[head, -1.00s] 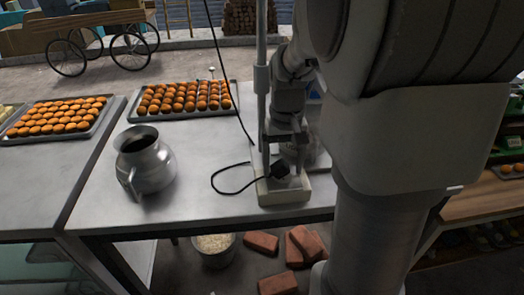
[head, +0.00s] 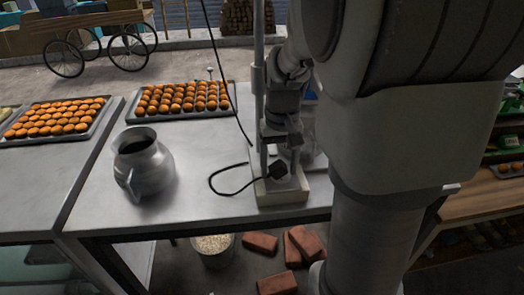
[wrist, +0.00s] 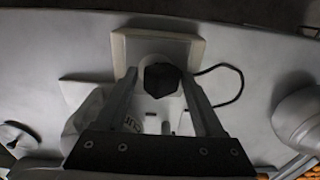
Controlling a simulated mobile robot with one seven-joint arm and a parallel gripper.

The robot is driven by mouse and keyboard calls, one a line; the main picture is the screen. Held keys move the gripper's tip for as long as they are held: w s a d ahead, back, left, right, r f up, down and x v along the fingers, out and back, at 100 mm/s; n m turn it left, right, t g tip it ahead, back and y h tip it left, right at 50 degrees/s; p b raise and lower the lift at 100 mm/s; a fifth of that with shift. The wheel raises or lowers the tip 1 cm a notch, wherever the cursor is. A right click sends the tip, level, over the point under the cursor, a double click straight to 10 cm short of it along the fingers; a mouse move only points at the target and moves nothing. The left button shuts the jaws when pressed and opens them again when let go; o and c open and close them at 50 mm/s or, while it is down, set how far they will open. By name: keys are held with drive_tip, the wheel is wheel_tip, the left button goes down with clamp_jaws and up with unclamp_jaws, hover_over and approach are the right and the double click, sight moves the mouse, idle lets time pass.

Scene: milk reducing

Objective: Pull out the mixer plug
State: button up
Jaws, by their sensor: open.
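The black mixer plug (head: 278,169) sits on a pale socket box (head: 283,192) at the front edge of the metal table. Its black cable loops to the left in the head view. My gripper (head: 281,158) hangs over the box, with the plug close to its fingertips. In the wrist view, my gripper (wrist: 157,82) is open, with one finger on each side of the plug (wrist: 161,79). Gaps show between the fingers and the plug. The pale box (wrist: 158,48) shows behind it. The contact between plug and socket is hidden.
A metal jug (head: 143,163) stands on the table (head: 205,155), left of the box. A tray (head: 232,108) of orange buns lies farther back. A thin pole and a hanging cable (head: 220,60) run close to my gripper. Bricks (head: 276,284) lie on the floor below.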

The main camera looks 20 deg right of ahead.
sight(278, 164)
drive_tip(key=shift+s+a+f, duration=0.1)
drive_tip(key=shift+a+f, duration=0.1)
drive_tip(key=shift+a, duration=0.05)
clamp_jaws()
idle(0.4)
drive_tip(key=shift+r, duration=0.1)
drive_tip(key=shift+d+r+p, duration=0.1)
drive_tip(key=shift+r+p, duration=2.4)
drive_tip(key=shift+r, duration=0.55)
